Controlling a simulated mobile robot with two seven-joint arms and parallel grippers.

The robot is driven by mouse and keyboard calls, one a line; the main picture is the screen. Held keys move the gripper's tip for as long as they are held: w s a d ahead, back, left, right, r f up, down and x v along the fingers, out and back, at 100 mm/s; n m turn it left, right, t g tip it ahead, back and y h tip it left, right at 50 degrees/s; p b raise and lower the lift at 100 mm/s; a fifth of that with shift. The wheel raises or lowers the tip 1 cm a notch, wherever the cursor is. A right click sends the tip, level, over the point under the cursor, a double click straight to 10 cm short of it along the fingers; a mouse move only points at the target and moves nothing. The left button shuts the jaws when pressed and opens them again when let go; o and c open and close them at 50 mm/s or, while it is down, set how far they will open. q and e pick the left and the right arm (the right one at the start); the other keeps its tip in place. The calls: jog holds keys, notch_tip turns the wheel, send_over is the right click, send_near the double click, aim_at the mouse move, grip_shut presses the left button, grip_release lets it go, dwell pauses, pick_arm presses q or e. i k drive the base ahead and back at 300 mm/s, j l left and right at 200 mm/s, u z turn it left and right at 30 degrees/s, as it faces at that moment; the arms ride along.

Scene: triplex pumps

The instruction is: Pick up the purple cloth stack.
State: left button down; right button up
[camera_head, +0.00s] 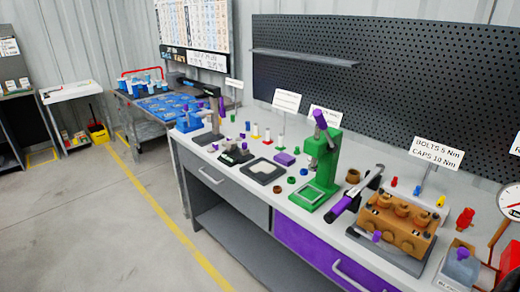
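Neither of my grippers shows in the head view.
Small coloured parts stand around it. A brown pump block (397,222) and a black-and-purple handled tool (352,198) are at the right. A purple drawer (318,250) is below. Black pegboard (400,85) rises behind. The floor at left (90,220) is clear.

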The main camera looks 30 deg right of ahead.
aim_at(287, 160)
jog(key=i+z, duration=0.25)
jog(key=i, duration=0.25)
jog(key=i+j+z, duration=0.3)
jog(key=i, duration=0.15)
jog(key=i+j+z, duration=0.25)
jog(key=i, duration=0.2)
